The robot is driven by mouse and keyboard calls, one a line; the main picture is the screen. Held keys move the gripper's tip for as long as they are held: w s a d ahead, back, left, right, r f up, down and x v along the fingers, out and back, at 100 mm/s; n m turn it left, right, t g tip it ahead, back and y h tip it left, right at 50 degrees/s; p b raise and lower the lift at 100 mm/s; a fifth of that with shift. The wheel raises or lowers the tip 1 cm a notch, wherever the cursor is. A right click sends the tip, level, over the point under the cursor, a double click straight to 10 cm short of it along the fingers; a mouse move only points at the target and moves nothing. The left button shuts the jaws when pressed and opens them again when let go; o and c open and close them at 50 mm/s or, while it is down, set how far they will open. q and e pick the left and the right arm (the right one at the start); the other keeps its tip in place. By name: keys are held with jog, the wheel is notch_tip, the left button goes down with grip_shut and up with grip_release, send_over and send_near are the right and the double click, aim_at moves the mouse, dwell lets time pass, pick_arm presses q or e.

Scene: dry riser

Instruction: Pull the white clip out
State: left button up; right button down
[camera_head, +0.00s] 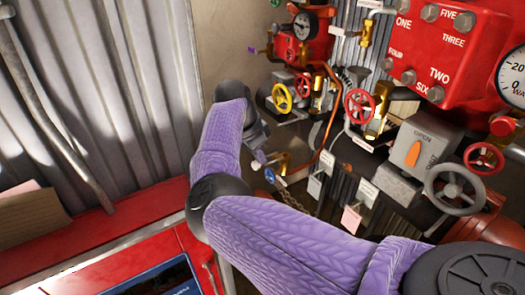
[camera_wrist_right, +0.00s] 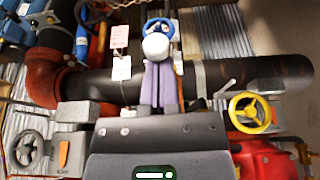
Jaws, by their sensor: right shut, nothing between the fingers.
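My right gripper (camera_head: 260,156) is at the end of the purple-sleeved arm, near the small brass valve with a blue handle (camera_head: 270,175). In the right wrist view its purple fingers (camera_wrist_right: 159,68) are together and empty, pointing at the blue wheel (camera_wrist_right: 160,27). A pale rounded part (camera_wrist_right: 155,45) shows at the fingertips; I cannot tell what it is. A small white slanted piece (camera_wrist_right: 225,88), perhaps the white clip, lies against the dark pipe right of the fingers, apart from them. I cannot make out the clip for sure in the head view. My left gripper is not in view.
A yellow handwheel (camera_wrist_right: 252,112) and a grey lever box (camera_head: 412,152) stand near the dark pipe (camera_wrist_right: 285,75). White and pink tags (camera_head: 352,217) hang at the centre right. A red cabinet (camera_head: 150,225) stands at lower left, before a corrugated wall (camera_head: 110,80).

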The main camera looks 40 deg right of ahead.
jog(key=b+v, duration=0.2)
jog(key=v, duration=0.8)
jog(key=shift+b, duration=0.4)
jog(key=shift+d, duration=0.1)
